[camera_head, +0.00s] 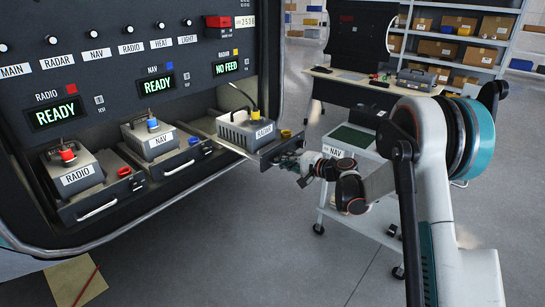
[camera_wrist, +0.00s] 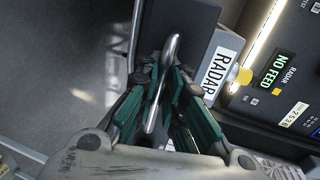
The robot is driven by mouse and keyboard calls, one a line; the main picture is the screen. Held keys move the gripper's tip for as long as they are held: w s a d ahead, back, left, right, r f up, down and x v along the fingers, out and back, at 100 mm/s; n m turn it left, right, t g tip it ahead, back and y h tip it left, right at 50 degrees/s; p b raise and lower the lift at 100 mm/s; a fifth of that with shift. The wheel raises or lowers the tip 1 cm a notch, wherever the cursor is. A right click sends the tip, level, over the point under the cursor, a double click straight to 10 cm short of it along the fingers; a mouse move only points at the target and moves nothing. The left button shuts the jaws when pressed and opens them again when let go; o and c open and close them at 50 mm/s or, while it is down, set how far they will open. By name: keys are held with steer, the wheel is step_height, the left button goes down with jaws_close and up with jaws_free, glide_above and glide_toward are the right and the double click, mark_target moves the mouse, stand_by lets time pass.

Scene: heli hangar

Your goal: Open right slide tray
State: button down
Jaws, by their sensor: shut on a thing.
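The right slide tray (camera_head: 278,148) carries a grey box labelled RADAR (camera_head: 240,129) and stands out from the black panel, farther than the other two trays. Its dark front plate also shows in the wrist view (camera_wrist: 195,22). The tray's metal handle (camera_wrist: 166,72) runs between my fingers. My gripper (camera_head: 291,161) is at the front of this tray, and in the wrist view (camera_wrist: 160,85) its green-sided fingers are closed around the handle. In the head view the handle is mostly hidden by the gripper.
The NAV tray (camera_head: 183,159) and RADIO tray (camera_head: 97,208) sit to the left. The display above the right tray (camera_head: 227,65) reads NO FEED; the other two read READY. A white cart (camera_head: 350,222) stands close behind my arm. Open floor (camera_head: 260,240) lies in front of the panel.

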steer(key=shift+f+v, duration=0.2)
steer(key=shift+v, duration=0.8)
steer(key=shift+d, duration=0.1)
steer(key=c, duration=2)
jaws_free()
steer(key=v, duration=1.2)
